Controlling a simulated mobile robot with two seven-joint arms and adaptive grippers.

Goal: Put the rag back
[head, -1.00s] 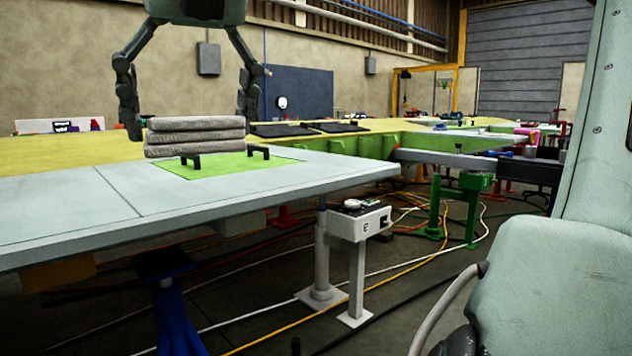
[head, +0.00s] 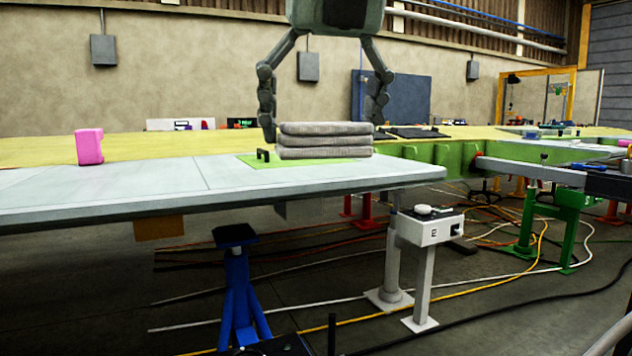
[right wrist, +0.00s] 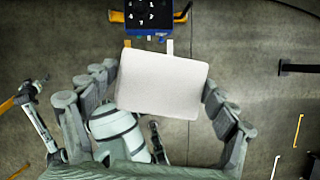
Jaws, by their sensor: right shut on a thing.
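The rag (head: 325,140) is a grey folded cloth in thick layers. My right gripper (head: 322,110) comes down from the top of the head view, with its fingers at the rag's sides. It is shut on the rag. In the right wrist view, the rag's pale face (right wrist: 162,84) lies between the fingers, with floor around it. In the head view, the rag covers part of a green mat (head: 253,160) on the pale table. One black bracket (head: 262,154) shows left of the rag. My left gripper is not in view.
The pale table (head: 120,187) has a wide clear top on the left. A pink object (head: 89,147) stands near its back edge. A grey box on a post (head: 430,228), a blue stand (head: 236,280) and loose cables are below and in front.

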